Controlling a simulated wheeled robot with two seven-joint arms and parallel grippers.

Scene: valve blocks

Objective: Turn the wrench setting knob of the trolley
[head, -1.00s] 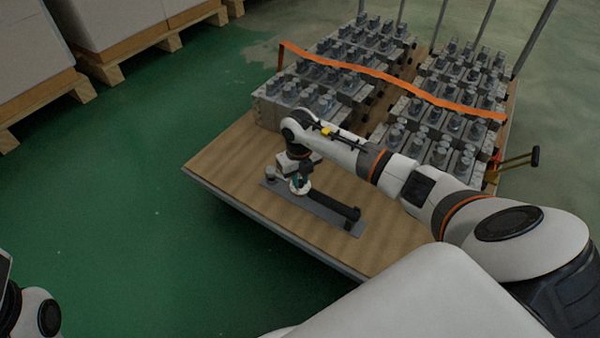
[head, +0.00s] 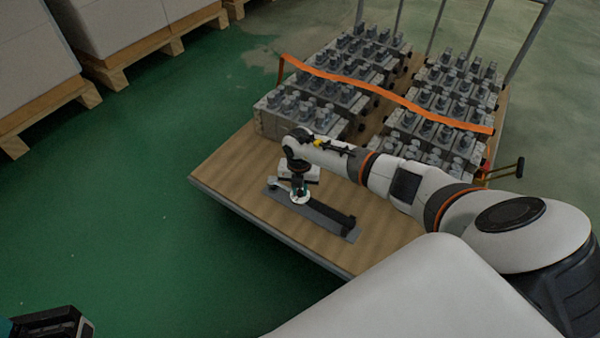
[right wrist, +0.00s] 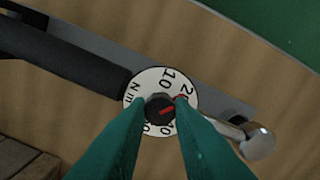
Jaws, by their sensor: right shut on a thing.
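The torque wrench (head: 325,215) lies on a grey plate on the wooden deck of the trolley (head: 225,165). Its black handle (right wrist: 65,60) runs to the upper left in the right wrist view, and a metal head (right wrist: 258,144) shows at the lower right. A white dial (right wrist: 148,80) marked N m with numbers surrounds the dark setting knob (right wrist: 157,108), which has a red pointer mark. My right gripper (head: 299,198) points down over the dial. Its teal fingers (right wrist: 160,106) are shut on the knob and partly hide the dial. My left gripper (head: 45,322) is only partly in view at the lower left.
Rows of metal valve blocks (head: 440,115) stand on the trolley's far part under an orange strap (head: 385,84). The near deck around the wrench is bare. Pallets with large white boxes (head: 110,25) stand at the far left; green floor lies between.

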